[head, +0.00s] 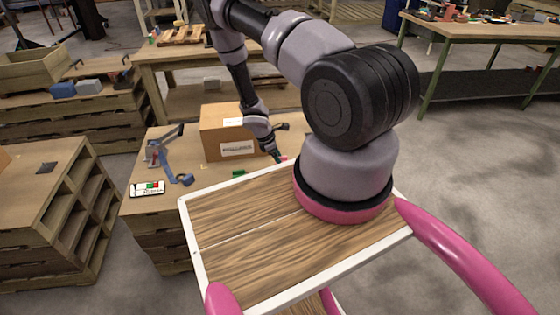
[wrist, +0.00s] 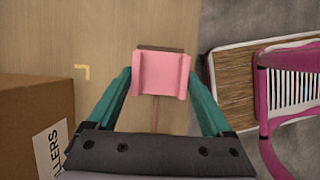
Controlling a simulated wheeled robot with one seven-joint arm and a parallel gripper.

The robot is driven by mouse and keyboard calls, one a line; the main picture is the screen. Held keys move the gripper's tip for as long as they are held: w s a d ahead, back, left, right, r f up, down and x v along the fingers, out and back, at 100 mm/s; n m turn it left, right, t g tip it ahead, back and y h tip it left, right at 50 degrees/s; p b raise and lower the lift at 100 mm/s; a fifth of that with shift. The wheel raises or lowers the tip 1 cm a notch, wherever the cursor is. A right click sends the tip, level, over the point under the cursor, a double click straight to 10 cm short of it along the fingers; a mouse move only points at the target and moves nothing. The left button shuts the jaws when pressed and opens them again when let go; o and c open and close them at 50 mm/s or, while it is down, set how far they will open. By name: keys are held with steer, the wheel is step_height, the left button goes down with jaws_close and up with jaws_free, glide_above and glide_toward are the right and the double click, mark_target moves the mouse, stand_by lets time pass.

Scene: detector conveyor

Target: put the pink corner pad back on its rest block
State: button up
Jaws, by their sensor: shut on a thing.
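The pink corner pad (wrist: 160,74) is between the green fingers of my gripper (wrist: 160,80) in the wrist view. The fingers are shut on its left and right sides. A dark brown strip (wrist: 160,48) shows along the pad's far edge; I cannot tell whether it is part of the pad or something beneath. In the head view my gripper (head: 277,157) is small, low over the table beside the cardboard box, with a speck of pink pad (head: 284,158) at its tips. I cannot make out a rest block for certain.
The cardboard box (head: 228,132) stands close by on the wooden table (head: 205,195); it also fills the wrist view's left (wrist: 35,125). A yellow corner mark (wrist: 82,72) lies on the tabletop.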

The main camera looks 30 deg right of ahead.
steer(key=shift+f, duration=2.15)
steer(key=o, duration=1.2)
steer(key=v, duration=1)
steer(key=shift+a+r, duration=0.2)
steer(key=shift+r, duration=0.1)
steer(key=shift+w, duration=0.1)
steer(key=w+a+r+m+t+y, duration=0.15)
steer(key=r+m, duration=0.35)
steer(key=r, duration=1.3)
steer(key=w+a+r+m+t+y, duration=0.15)
steer(key=r+m, duration=0.35)
steer(key=r, duration=1.2)
steer(key=s+a+r+m+t+y, duration=0.1)
steer(key=s+r+m, duration=0.1)
steer(key=s+r, duration=0.45)
steer(key=s+a+r+m+t, duration=0.1)
steer(key=s+r+m, duration=0.2)
steer(key=r, duration=0.7)
steer(key=s+a+r+m+t+y, duration=0.1)
steer(key=s+a+r+m, duration=0.1)
steer(key=s+r, duration=0.2)
steer(key=s+a+r+m+t+y, duration=0.1)
steer(key=s+r, duration=0.3)
steer(key=s, duration=0.6)
steer(key=shift+s+a+m+t, duration=0.2)
steer(key=shift+a+m+t, duration=0.3)
steer(key=shift+a+t, duration=0.2)
